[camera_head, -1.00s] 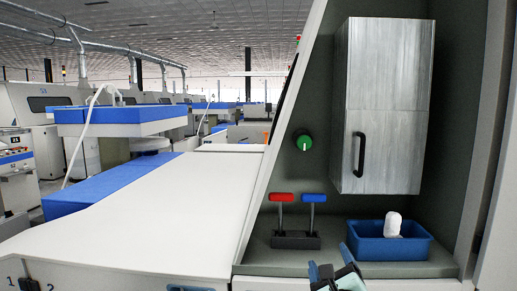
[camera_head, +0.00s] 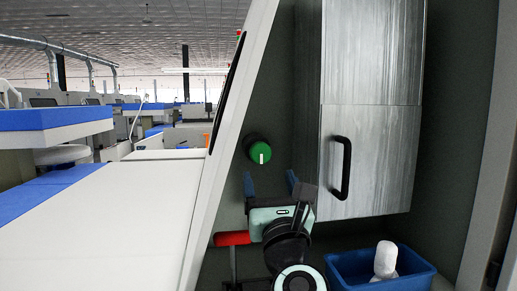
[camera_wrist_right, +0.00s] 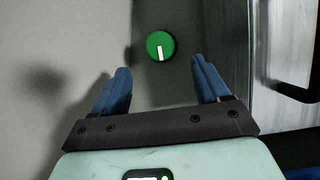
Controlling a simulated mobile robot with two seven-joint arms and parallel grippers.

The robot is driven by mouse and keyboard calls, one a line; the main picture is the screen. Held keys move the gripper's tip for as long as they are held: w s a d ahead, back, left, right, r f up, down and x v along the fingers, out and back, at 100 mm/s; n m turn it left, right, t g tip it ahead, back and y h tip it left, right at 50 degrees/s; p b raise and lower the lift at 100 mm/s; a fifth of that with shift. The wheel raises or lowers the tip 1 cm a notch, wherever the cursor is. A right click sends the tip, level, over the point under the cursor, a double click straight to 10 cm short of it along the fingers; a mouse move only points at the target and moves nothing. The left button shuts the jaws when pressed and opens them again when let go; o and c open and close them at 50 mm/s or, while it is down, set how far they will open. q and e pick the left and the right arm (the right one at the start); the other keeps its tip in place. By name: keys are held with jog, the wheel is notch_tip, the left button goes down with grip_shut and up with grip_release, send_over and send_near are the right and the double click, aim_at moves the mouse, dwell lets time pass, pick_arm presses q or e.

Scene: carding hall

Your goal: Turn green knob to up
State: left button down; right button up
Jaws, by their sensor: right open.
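The green knob (camera_head: 258,151) is round with a dark base and sits on the dark grey back panel, left of the metal cabinet. Its white mark lies on the lower half and points down. The knob also shows in the right wrist view (camera_wrist_right: 160,46), just beyond and between the fingertips. My right gripper (camera_head: 270,180) is open and empty, with its blue fingers pointing toward the panel just below the knob. The gripper's two fingers are spread apart in the wrist view (camera_wrist_right: 161,68). My left gripper is not in view.
The metal cabinet (camera_head: 368,150) with a black handle (camera_head: 343,168) stands right of the knob. A red-handled lever (camera_head: 231,238) is below, partly hidden by my right arm. A blue bin (camera_head: 410,284) holding a white object (camera_head: 385,262) is at lower right.

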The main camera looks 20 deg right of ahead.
aim_at(261, 155)
jog(key=p+x, duration=0.4)
jog(key=x, duration=0.6)
jog(key=shift+a+f+p, duration=0.1)
jog(key=shift+p, duration=0.25)
jog(key=shift+w, duration=0.4)
jog(key=c, duration=1)
